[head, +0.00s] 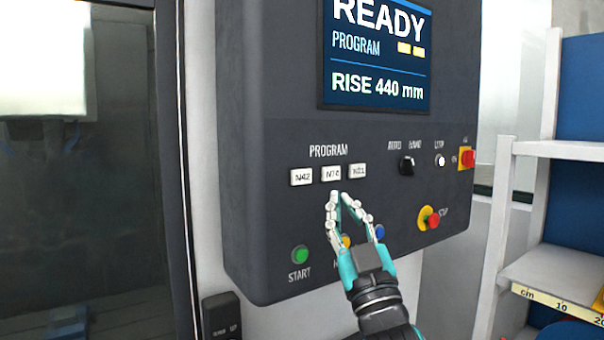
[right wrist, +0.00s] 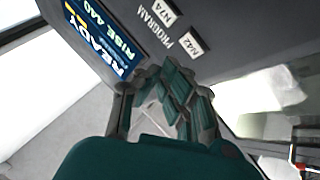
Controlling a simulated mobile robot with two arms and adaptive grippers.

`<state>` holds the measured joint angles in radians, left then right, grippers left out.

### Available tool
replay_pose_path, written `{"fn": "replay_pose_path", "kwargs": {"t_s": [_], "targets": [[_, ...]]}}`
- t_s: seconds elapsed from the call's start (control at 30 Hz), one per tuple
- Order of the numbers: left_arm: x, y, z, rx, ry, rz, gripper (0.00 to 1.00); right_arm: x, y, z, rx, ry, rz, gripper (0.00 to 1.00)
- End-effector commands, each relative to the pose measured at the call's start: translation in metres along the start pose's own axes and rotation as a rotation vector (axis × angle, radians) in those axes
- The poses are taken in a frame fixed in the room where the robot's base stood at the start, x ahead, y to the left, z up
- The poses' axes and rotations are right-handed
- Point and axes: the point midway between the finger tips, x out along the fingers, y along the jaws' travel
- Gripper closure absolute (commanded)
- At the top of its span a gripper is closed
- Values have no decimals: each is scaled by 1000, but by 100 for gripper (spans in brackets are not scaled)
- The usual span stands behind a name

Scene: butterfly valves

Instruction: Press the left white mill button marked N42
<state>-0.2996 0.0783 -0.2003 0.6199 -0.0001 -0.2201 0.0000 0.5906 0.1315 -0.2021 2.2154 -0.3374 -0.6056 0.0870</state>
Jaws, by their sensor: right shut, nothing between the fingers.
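The white N42 button (head: 301,177) is the leftmost of three white buttons under the PROGRAM label on the dark control panel (head: 285,100). It also shows in the right wrist view (right wrist: 191,44), beyond the fingers. The N74 button (head: 331,173) is in the middle, and a third white button (head: 357,170) is to its right. My right gripper (head: 337,195) is shut and empty. In the head view its fingertips appear just below the middle button, to the right of and below N42. I cannot tell how far they are from the panel. My left gripper is not in view.
A green START button (head: 300,254) is at the panel's lower left. A yellow button (head: 346,241) and a blue button (head: 379,232) are partly behind my gripper. A red emergency stop (head: 430,218) and a black knob (head: 407,165) are to the right. Shelves (head: 560,150) stand at far right.

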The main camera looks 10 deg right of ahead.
Motion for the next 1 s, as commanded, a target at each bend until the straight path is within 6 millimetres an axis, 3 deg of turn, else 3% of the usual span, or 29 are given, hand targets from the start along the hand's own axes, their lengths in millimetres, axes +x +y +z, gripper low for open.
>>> {"fn": "replay_pose_path", "kwargs": {"t_s": [0.1, 0.3, 0.67, 1.0], "targets": [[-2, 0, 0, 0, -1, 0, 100, 4, 8, -27, -5, 61, 17, 100], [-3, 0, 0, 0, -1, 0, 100, 5, 12, -41, -7, 95, 26, 100], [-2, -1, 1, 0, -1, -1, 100, 7, 11, -39, -7, 93, 26, 100], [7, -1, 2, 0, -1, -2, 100, 36, -8, -21, -6, 92, 26, 100]]}}
